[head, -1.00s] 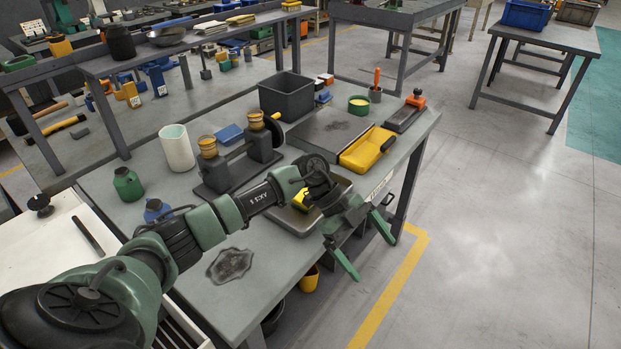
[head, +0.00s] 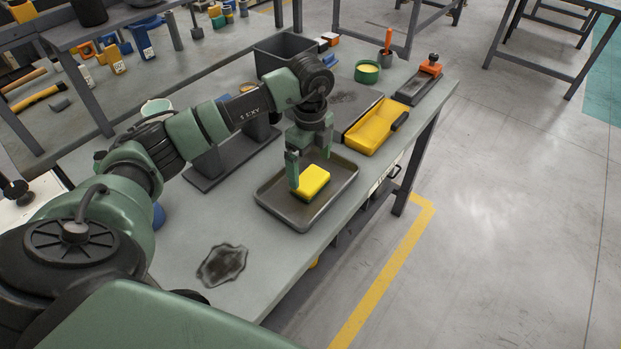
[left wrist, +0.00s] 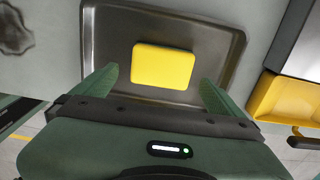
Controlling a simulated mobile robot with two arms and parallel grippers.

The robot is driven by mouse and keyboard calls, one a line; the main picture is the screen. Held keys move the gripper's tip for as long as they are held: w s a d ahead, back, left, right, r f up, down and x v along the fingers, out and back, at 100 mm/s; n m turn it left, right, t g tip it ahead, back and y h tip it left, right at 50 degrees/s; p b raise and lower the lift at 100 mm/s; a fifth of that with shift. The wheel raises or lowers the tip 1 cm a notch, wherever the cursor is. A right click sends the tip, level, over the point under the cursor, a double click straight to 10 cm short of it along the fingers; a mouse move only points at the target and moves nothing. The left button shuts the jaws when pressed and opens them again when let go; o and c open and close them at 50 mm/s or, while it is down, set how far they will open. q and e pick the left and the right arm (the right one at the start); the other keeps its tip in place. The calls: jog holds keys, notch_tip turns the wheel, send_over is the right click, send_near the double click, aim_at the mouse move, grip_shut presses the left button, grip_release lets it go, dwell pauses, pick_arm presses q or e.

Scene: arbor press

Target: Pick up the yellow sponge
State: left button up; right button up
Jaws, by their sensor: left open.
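The yellow sponge (head: 314,181) lies in a shallow dark metal tray (head: 291,222) on the workbench. It also shows in the left wrist view (left wrist: 162,66), flat on the bare tray floor. My left gripper (head: 309,168) points down over the tray, open, with its green fingers close to the sponge. In the left wrist view the left gripper's fingers (left wrist: 158,85) stand on either side of the sponge, with gaps, and nothing is held. I cannot tell the exact height of the fingertips. My right gripper is not in view.
A yellow tray with a dark handle (head: 375,127) lies behind the metal tray, beside a dark plate. A grey bin (head: 284,50) and a green tin (head: 367,72) stand farther back. A dark stain (head: 222,265) marks the clear bench front. Open floor lies to the right.

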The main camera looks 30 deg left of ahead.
pick_arm(q)
notch_tip(320, 180, down, 4)
jog(key=shift+w+r+p, duration=0.1)
jog(key=shift+w+p, duration=0.05)
jog(key=shift+p, duration=0.4)
jog(key=shift+f, duration=0.25)
jog(key=c, duration=1.2)
jog(key=shift+o, duration=0.2)
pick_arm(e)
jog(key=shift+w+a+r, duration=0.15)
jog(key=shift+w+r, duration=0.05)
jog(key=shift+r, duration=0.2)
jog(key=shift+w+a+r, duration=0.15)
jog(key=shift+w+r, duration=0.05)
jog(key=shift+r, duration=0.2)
pick_arm(q)
jog(key=shift+r, duration=0.1)
notch_tip(320, 180, up, 14)
jog(key=b, duration=0.3)
notch_tip(320, 180, up, 5)
send_over(310, 178)
jog(key=shift+r+p, duration=0.5)
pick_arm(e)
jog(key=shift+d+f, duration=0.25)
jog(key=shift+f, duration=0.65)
